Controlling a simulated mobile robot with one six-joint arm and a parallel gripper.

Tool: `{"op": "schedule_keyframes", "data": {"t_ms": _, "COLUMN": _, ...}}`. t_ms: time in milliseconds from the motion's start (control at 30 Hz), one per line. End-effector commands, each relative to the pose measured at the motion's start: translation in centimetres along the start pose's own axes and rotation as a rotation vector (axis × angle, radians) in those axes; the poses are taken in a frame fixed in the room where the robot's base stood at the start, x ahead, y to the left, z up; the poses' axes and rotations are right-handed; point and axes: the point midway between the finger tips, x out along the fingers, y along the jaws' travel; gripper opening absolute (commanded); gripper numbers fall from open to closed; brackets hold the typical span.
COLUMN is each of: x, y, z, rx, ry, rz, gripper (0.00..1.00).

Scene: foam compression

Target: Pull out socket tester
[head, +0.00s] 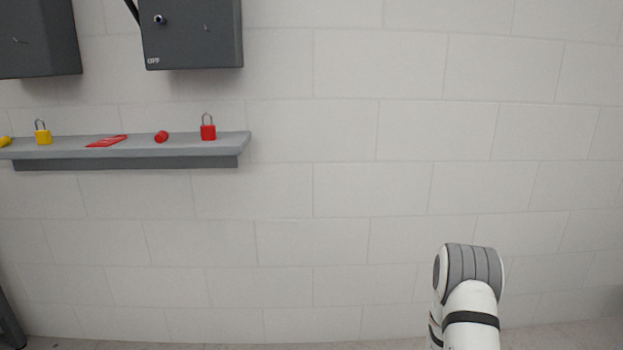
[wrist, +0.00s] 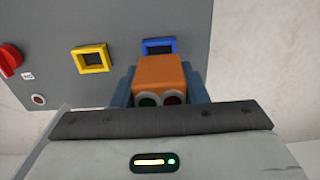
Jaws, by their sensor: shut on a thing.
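The socket tester (wrist: 160,76) is an orange block with two round lenses, one dark green and one dark red, on the side facing the wrist camera. My gripper (wrist: 160,88) is shut on it, with a blue-grey finger on each side. The tester is in front of a grey panel (wrist: 120,25), just below a blue-framed socket (wrist: 160,46). Whether its far end is in a socket is hidden. The head view shows part of my arm at the lower right, but neither my gripper nor the tester.
The panel also carries a yellow-framed socket (wrist: 90,58), a red knob (wrist: 10,58) and a small red button (wrist: 39,99). In the head view, a wall shelf (head: 190,147) holds padlocks and small red items below dark boxes (head: 192,35). The wall to the right is bare.

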Motion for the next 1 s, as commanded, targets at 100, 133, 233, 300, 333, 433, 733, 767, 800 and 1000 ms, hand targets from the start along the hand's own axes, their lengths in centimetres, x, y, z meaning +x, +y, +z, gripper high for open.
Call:
{"op": "schedule_keyframes", "data": {"t_ms": 100, "x": -1.1, "y": 0.0, "z": 0.0, "rx": 0.000, "ry": 0.000, "rz": 0.000, "gripper": 0.04}}
{"op": "schedule_keyframes", "data": {"t_ms": 133, "x": -1.3, "y": 0.0, "z": 0.0, "rx": 0.000, "ry": 0.000, "rz": 0.000, "gripper": 0.04}}
{"op": "schedule_keyframes", "data": {"t_ms": 233, "x": -1.9, "y": 0.0, "z": 0.0, "rx": 0.000, "ry": 0.000, "rz": 0.000, "gripper": 0.04}}
{"op": "schedule_keyframes", "data": {"t_ms": 300, "x": -2.3, "y": 0.0, "z": 0.0, "rx": 0.000, "ry": 0.000, "rz": 0.000, "gripper": 0.04}}
{"op": "schedule_keyframes", "data": {"t_ms": 333, "x": -2.5, "y": 0.0, "z": 0.0, "rx": 0.000, "ry": 0.000, "rz": 0.000, "gripper": 0.04}}
{"op": "schedule_keyframes", "data": {"t_ms": 433, "x": -3.1, "y": 0.0, "z": 0.0, "rx": 0.000, "ry": 0.000, "rz": 0.000, "gripper": 0.04}}
{"op": "schedule_keyframes", "data": {"t_ms": 733, "x": -3.7, "y": 0.0, "z": 0.0, "rx": 0.000, "ry": 0.000, "rz": 0.000, "gripper": 0.04}}
{"op": "schedule_keyframes", "data": {"t_ms": 767, "x": -3.6, "y": 0.0, "z": 0.0, "rx": 0.000, "ry": 0.000, "rz": 0.000, "gripper": 0.04}}
{"op": "schedule_keyframes", "data": {"t_ms": 800, "x": -3.6, "y": 0.0, "z": 0.0, "rx": 0.000, "ry": 0.000, "rz": 0.000, "gripper": 0.04}}
{"op": "schedule_keyframes", "data": {"t_ms": 1000, "x": -4.4, "y": -0.1, "z": -0.7, "rx": -0.001, "ry": 0.002, "rz": 0.004, "gripper": 0.04}}
